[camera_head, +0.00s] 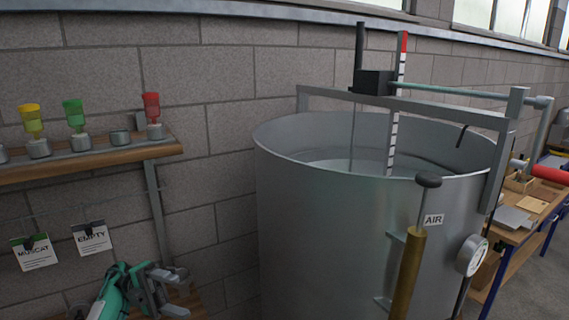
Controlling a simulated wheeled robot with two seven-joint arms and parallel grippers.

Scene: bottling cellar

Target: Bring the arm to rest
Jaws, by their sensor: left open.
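My left gripper (181,291) shows at the bottom left, at the end of my teal arm. Its grey fingers point right and stand apart, with nothing seen between them. It is below the wooden shelf and left of the large steel vat (330,230), apart from the vat in the picture. The rest of the arm is cut off by the lower edge. My right gripper is not in view.
Cards reading MUSCAT (35,253) and EMPTY (92,239) hang below. A brass pump (408,270) marked AIR and a gauge (471,256) stand before the vat. A workbench (510,238) is right.

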